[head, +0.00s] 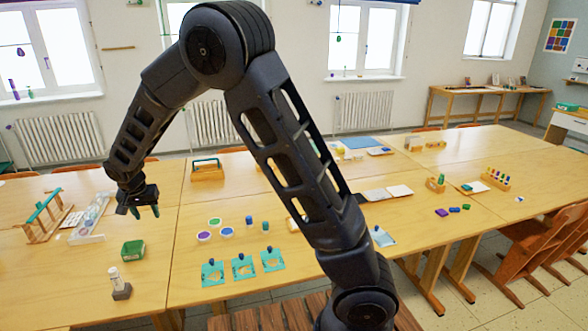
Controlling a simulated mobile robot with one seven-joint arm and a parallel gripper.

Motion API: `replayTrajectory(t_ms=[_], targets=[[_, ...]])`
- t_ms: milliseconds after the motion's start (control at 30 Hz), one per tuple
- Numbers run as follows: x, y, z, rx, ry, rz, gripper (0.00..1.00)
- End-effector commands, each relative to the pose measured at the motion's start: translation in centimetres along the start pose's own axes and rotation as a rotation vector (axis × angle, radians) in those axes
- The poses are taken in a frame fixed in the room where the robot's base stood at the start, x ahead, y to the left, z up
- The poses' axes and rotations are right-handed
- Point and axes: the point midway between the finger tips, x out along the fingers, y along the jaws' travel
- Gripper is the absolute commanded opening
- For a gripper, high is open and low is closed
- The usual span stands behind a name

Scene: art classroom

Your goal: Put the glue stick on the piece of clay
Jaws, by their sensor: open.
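A small upright white cylinder with a pale top, which looks like the glue stick (113,275), is at the front left of the table. A grey-brown block that looks like the piece of clay (122,294) is at its foot. The cylinder appears to rise from the block's back left part; I cannot tell for sure whether it rests on it or stands just behind it. My gripper (143,211) is open and empty, pointing down above the table, farther back and slightly right of the cylinder. Nothing shows between its fingers.
A green box (133,250) sits between my gripper and the cylinder. A wooden rack (42,222) and a clear tray (90,220) lie left. Paint pots (227,232) and teal squares with blue knobs (243,267) stand right. Bare table surrounds the block.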

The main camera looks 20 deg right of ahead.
Motion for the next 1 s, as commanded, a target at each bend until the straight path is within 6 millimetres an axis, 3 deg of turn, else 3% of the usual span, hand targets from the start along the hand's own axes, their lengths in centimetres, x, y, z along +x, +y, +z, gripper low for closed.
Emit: replayTrajectory(t_ms=[33, 200, 467, 767, 1000], targets=[[-1.2, 2.3, -1.4, 0.013, -0.008, -0.006, 0.45], [-4.8, 9.4, -4.5, 0.027, -0.034, -0.023, 0.45], [-10.0, 20.3, -6.7, 0.034, -0.048, -0.052, 0.45], [-15.4, 31.9, -5.7, 0.028, -0.035, -0.079, 0.45], [-19.2, 39.8, -2.5, 0.012, -0.002, -0.085, 0.45]])
